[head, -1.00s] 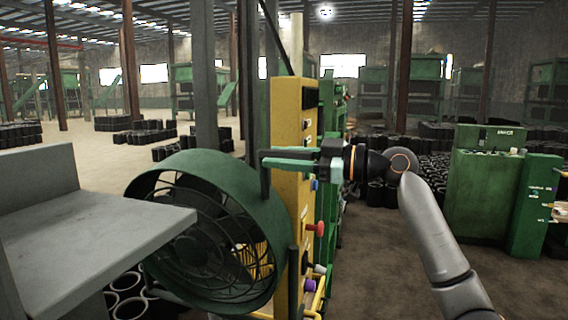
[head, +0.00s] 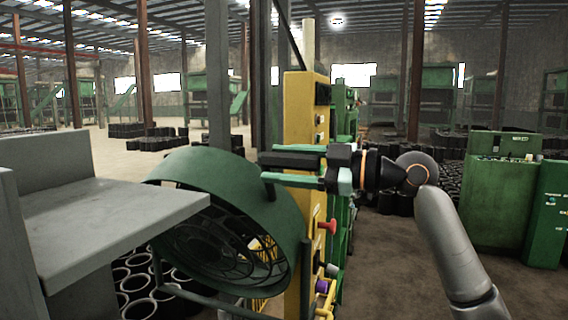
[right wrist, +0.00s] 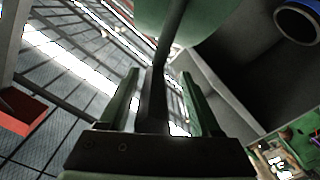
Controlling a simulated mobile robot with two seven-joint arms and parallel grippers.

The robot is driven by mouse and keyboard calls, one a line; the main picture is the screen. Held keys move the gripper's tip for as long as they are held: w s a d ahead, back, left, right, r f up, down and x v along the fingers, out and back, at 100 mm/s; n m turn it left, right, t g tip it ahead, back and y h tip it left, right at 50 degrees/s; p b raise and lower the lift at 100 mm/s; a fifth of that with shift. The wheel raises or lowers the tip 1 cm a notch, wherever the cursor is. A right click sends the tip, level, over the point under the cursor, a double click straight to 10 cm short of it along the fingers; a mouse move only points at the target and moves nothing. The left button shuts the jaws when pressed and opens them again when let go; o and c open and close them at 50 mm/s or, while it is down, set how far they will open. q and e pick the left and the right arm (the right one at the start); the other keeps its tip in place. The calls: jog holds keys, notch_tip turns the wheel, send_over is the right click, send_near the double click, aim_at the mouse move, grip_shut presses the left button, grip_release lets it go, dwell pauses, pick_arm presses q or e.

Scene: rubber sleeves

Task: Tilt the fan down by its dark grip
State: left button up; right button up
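The green drum fan (head: 225,180) stands left of centre in the head view, its caged front turned towards me and tipped downwards. Its dark grip (head: 269,190) rises from the rim on the right. My right gripper (head: 265,168) reaches in from the right over the rim. In the right wrist view the dark grip (right wrist: 155,95) runs between the two fingers of the right gripper (right wrist: 160,74), with a gap showing on each side, so the fingers are open around it. The green rim of the fan (right wrist: 190,18) shows at the top there. My left gripper is not in view.
A grey metal bench (head: 110,225) juts in front of the fan on the left. A yellow control post (head: 304,120) with knobs stands close behind the gripper. Black rubber sleeves (head: 135,283) lie below the fan. A green machine (head: 495,200) stands at the right; floor between is open.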

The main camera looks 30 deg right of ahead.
jog(key=shift+d, duration=0.15)
jog(key=shift+s+d, duration=0.2)
jog(key=shift+s, duration=0.1)
pick_arm(q)
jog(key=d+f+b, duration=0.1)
jog(key=b, duration=0.1)
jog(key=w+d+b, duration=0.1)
jog(key=b, duration=0.1)
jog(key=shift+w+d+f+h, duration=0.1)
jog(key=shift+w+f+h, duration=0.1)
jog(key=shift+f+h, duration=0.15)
pick_arm(e)
jog(key=v, duration=1.1)
jog(key=shift+s, duration=0.3)
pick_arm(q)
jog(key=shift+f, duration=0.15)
pick_arm(e)
jog(key=shift+d, duration=0.15)
